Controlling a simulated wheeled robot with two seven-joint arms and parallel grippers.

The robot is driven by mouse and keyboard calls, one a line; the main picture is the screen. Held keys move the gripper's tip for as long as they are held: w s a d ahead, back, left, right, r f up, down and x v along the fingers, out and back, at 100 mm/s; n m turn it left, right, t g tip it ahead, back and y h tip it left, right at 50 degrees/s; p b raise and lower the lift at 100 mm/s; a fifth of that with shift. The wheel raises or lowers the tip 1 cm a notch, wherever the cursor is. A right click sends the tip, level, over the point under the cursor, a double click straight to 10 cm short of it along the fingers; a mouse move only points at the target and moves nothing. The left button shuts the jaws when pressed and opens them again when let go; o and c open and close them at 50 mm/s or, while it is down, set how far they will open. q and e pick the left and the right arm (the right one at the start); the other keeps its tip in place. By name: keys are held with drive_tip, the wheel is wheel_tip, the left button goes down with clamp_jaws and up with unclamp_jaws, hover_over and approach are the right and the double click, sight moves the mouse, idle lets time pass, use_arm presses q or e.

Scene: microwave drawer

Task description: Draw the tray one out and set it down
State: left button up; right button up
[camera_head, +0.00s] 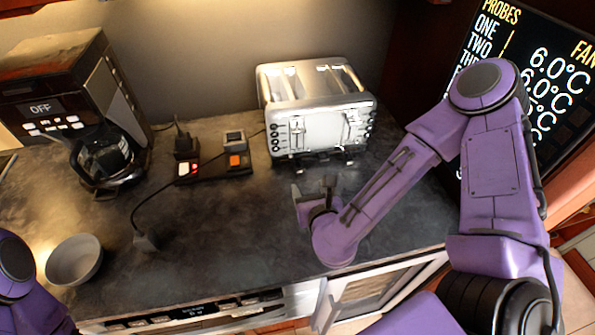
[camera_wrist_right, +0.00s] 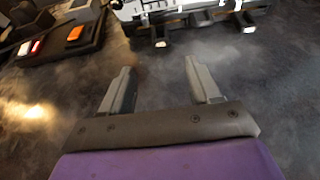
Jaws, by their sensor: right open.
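My right gripper (camera_head: 314,192) is above the counter in front of the silver toaster (camera_head: 318,120). In the right wrist view the gripper (camera_wrist_right: 158,72) has its two grey fingers spread apart with only bare counter between them. They point toward the toaster's lower front and do not appear to touch it. Dark parts with pale ends (camera_wrist_right: 200,18) stick out low along the toaster's front edge. I cannot tell which of these, if any, is tray one. My left arm enters at the lower left, and its gripper is out of view.
A power strip (camera_head: 213,167) with a cable lies left of the toaster. A coffee maker (camera_head: 70,110) and a grey bowl (camera_head: 74,260) stand further left. A display screen (camera_head: 560,60) is at the right. The counter (camera_head: 230,235) is clear at front centre.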

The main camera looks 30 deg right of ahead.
sight(300, 170)
drive_tip(key=shift+w+d+f+b, duration=0.3)
drive_tip(key=shift+w+f+b, duration=0.25)
drive_tip(key=shift+b, duration=2.7)
drive_tip(key=x, duration=0.2)
drive_tip(key=p+x, duration=0.1)
drive_tip(key=x, duration=0.4)
drive_tip(key=shift+w+a+r+p, duration=0.1)
drive_tip(key=shift+w+r+p, duration=0.15)
drive_tip(key=shift+r+p, duration=0.15)
drive_tip(key=shift+w+f, duration=0.2)
drive_tip(key=shift+w, duration=0.1)
drive_tip(key=shift+w+f, duration=0.1)
drive_tip(key=shift+w, duration=0.05)
